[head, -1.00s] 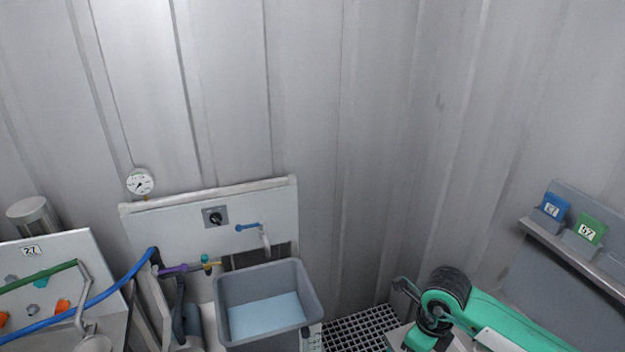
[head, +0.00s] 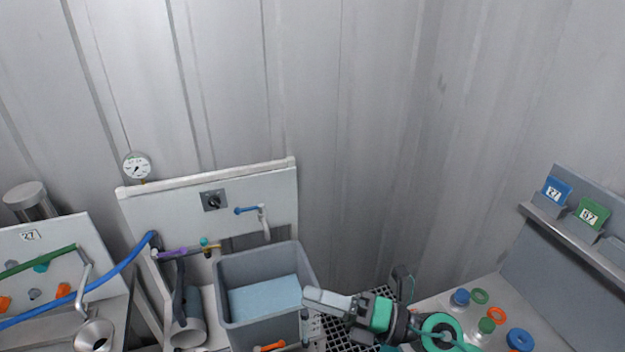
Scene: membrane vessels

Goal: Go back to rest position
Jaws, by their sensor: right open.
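My right gripper (head: 324,301) is in the lower middle of the head view, at the end of my arm that comes in from the lower right. It points left, and its light grey tip overlaps the right edge of the grey tub (head: 227,308) in the picture. I see nothing held in it, and it is open. Whether it touches the tub cannot be told. My left gripper is not in view.
Several caps and rings, including a blue cap (head: 519,340), lie on the right-hand bench (head: 440,300). Card holders with a blue card (head: 556,190) and a green card (head: 592,212) stand above it. A blue hose (head: 110,277) and a metal funnel (head: 93,334) are at left.

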